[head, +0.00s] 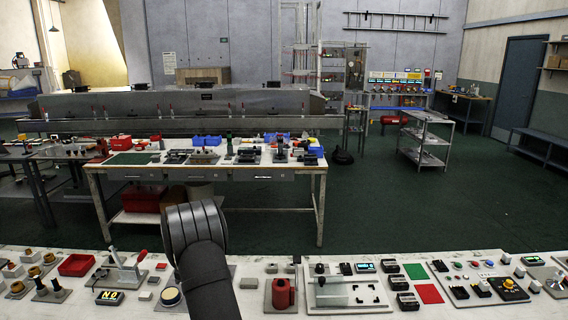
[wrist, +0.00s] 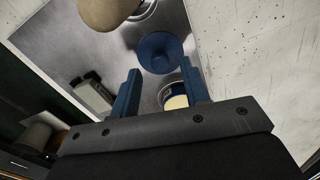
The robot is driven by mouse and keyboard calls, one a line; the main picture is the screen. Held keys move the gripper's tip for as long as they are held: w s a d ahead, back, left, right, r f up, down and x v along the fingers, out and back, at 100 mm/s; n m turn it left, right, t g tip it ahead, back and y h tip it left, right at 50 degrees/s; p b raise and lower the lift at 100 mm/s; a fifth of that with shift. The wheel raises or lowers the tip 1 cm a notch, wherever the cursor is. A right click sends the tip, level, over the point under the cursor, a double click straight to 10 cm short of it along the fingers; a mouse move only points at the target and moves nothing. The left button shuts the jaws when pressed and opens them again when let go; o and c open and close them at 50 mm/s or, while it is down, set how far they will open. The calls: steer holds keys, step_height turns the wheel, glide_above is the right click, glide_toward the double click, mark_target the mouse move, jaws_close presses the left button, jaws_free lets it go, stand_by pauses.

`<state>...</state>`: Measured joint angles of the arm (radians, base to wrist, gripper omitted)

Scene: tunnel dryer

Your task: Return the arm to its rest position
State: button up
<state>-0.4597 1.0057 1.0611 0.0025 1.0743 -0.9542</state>
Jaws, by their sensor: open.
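My gripper (wrist: 160,90) shows in the wrist view with its two blue fingers spread apart. It is open. Past the fingers lies a shiny metal plate (wrist: 75,60) with a blue round disc (wrist: 158,50) on it. A small cylinder with a cream top (wrist: 176,101) shows in the gap between the fingers; I cannot tell its distance from them, and no finger visibly grips it. In the head view my dark arm rises over the front bench, left of centre, and my gripper is not seen there.
The white front bench (head: 250,268) carries a lever fixture (head: 127,268), a red bin (head: 76,265), a red cylinder fixture (head: 283,293) and green and red pads (head: 416,271). A second workbench (head: 265,167) stands behind. Green floor (head: 400,210) is clear between them on the right.

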step_height(320, 180, up, 11)
steer(key=d, duration=0.3)
steer(key=a+f, duration=0.2)
steer(key=a, duration=0.1)
steer(key=a+f, duration=0.2)
steer(key=a, duration=0.2)
steer(key=a+f, duration=0.2)
steer(key=a, duration=0.2)
steer(key=shift+a+f, duration=0.15)
steer(key=shift+f, duration=0.1)
step_height(320, 180, down, 4)
steer(key=shift+a, duration=0.15)
steer(key=r, duration=0.6)
steer(key=shift+s, duration=0.25)
steer(key=shift+o, duration=0.2)
